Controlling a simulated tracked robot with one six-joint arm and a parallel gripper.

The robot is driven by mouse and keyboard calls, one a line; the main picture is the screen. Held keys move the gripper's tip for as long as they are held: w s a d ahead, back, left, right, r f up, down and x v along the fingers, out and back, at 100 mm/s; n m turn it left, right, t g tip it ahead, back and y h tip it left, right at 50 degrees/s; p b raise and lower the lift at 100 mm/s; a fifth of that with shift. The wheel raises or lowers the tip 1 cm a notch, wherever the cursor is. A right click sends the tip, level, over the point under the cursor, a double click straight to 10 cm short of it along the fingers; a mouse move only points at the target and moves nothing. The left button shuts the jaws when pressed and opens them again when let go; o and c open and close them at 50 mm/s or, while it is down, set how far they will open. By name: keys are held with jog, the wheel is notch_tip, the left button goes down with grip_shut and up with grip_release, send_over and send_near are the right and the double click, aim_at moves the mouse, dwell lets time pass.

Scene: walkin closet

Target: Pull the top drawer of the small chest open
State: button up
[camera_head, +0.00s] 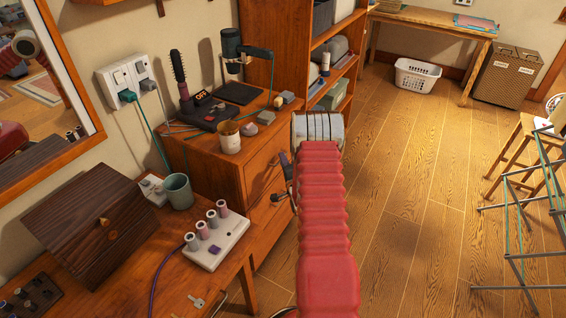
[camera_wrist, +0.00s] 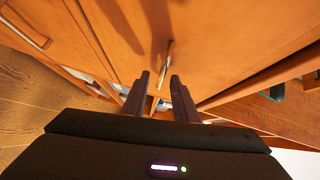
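The small chest (camera_head: 232,172) is the orange wooden chest on the left in the head view, beyond the table. Its drawer front faces right and is partly hidden by my red-sleeved arm. No gap shows at the top drawer (camera_head: 262,158). In the wrist view, a wooden front (camera_wrist: 130,40) fills the upper part, with a slim metal handle (camera_wrist: 167,58) on it. My gripper (camera_wrist: 160,78) is open, its two dark fingers on either side of the handle's near end. I cannot tell if they touch it. In the head view my gripper (camera_head: 283,196) is beside the chest front.
A metal rack (camera_head: 540,215) stands right; the floor between is clear.

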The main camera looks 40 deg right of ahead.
jog(key=shift+w+d, duration=0.1)
jog(key=shift+w, duration=0.2)
jog(key=shift+c, duration=0.2)
grip_shut()
jog(key=shift+s+f, duration=0.1)
jog(key=shift+f, duration=0.1)
dwell(0.9)
